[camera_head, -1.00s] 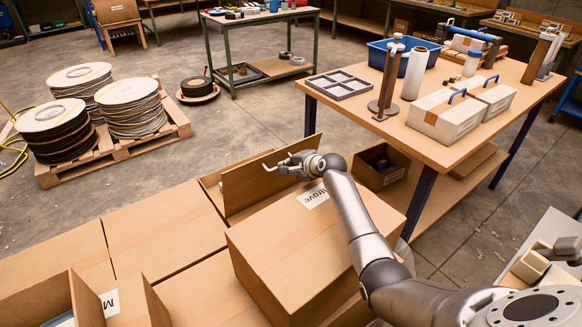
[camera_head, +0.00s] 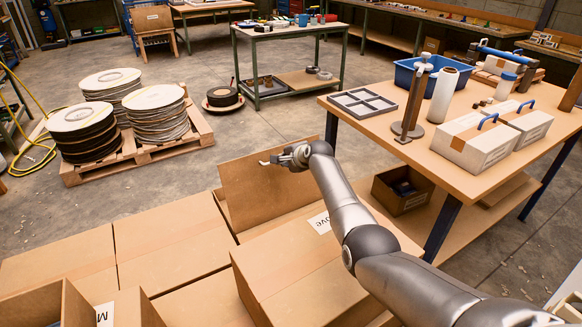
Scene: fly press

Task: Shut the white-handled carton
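No white handle shows on any carton. An open brown carton (camera_head: 228,208) in the middle of the head view has a tall flap (camera_head: 250,192) standing up. My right gripper (camera_head: 272,160) is at the upper part of this flap, on its near side; I cannot tell whether it touches it. Its fingers are small and seen side-on, so their opening is unclear. A large brown carton (camera_head: 290,272) with a white label stands in front, partly hidden by my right arm. An open carton (camera_head: 40,303) with raised flaps is at the lower left. My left gripper is out of view.
A wooden table (camera_head: 440,165) on the right bears two white boxes with blue handles (camera_head: 470,145), a blue crate (camera_head: 404,75) and a grey frame (camera_head: 362,104). A pallet (camera_head: 90,172) with cable reels stands at the left. Open floor lies between.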

